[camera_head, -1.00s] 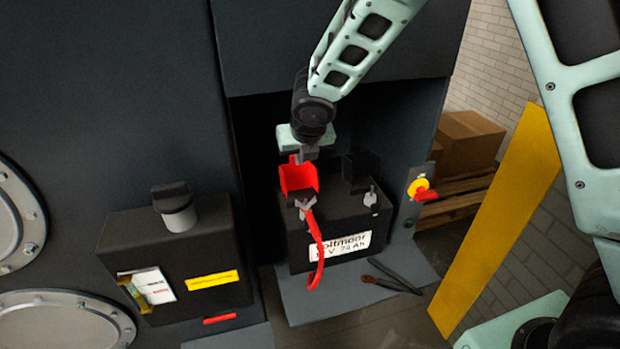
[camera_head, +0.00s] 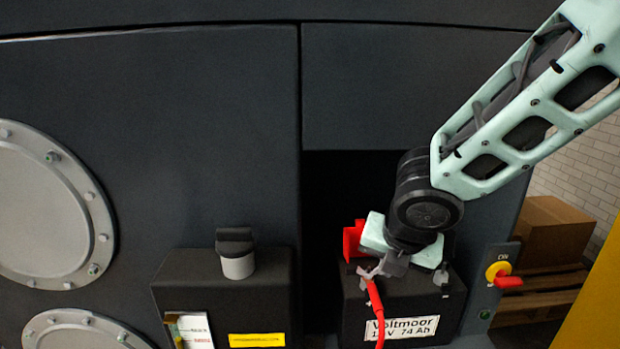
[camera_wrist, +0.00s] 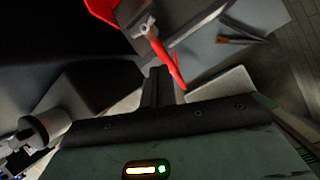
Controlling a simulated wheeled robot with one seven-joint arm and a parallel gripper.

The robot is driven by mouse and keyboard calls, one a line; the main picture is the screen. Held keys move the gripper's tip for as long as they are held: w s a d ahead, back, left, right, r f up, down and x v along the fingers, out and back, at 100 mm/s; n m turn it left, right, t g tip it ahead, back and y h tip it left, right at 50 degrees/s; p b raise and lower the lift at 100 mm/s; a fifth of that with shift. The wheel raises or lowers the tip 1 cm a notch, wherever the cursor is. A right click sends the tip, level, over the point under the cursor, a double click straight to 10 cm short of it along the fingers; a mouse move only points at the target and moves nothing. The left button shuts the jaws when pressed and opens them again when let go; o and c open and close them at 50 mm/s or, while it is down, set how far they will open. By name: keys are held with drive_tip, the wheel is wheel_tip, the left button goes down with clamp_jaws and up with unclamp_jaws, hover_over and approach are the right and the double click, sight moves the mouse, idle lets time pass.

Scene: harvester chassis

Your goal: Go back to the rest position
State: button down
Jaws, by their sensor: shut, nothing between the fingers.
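My gripper (camera_head: 388,266) is shut and empty, in front of the recess and close over the top of the black battery (camera_head: 350,318). In the head view it overlaps the battery top, so I cannot tell whether it touches. The red terminal cover (camera_head: 353,240) stands raised just left of my gripper. A red cable (camera_head: 374,298) hangs from the terminal clamp down the battery front. In the wrist view my gripper (camera_wrist: 158,85) shows as dark fingers, with the red cable (camera_wrist: 166,60) and grey clamp (camera_wrist: 147,27) just beyond.
A black box (camera_head: 190,272) with a dark-capped neck (camera_head: 238,255) stands left of the recess. A yellow and red switch (camera_head: 500,272) is on the right panel. Cardboard boxes (camera_head: 555,230) on a pallet stand behind at right. Open air lies in front of the upper panel.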

drive_tip(key=s+a+m+g, duration=0.1)
drive_tip(key=s+m+g, duration=0.4)
drive_tip(key=s+m, duration=1.6)
drive_tip(key=shift+s+a+m+y, duration=0.25)
drive_tip(key=shift+m+y, duration=0.15)
drive_tip(key=shift+m, duration=0.8)
